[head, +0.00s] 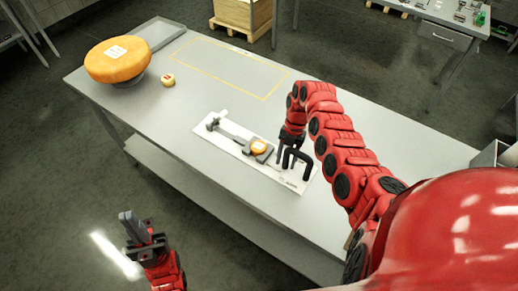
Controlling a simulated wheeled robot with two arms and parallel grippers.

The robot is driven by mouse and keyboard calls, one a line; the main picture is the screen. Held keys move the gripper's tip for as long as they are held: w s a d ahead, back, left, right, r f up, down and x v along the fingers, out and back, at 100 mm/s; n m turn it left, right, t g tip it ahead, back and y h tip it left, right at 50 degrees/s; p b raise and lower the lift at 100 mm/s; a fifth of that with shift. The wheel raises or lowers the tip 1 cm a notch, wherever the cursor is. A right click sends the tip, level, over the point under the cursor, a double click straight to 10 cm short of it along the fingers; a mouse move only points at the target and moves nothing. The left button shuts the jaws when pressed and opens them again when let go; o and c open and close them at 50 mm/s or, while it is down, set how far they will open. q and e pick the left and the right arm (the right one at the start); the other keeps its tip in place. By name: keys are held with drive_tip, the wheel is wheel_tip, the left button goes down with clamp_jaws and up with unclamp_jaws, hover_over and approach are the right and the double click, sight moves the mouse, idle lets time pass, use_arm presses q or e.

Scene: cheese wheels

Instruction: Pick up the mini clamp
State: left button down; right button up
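A black, n-shaped piece (299,157), which looks like the mini clamp, is at the right end of a white board (204,139) on the grey table. My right gripper (283,151) points down at its left side, close to or touching it; the overlap hides whether the fingers are around it.
A yellow taped rectangle (225,66) marks clear tabletop behind the board. A wooden crate (240,17) stands beyond the table.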

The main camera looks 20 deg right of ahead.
clamp_jaws()
idle(1.1)
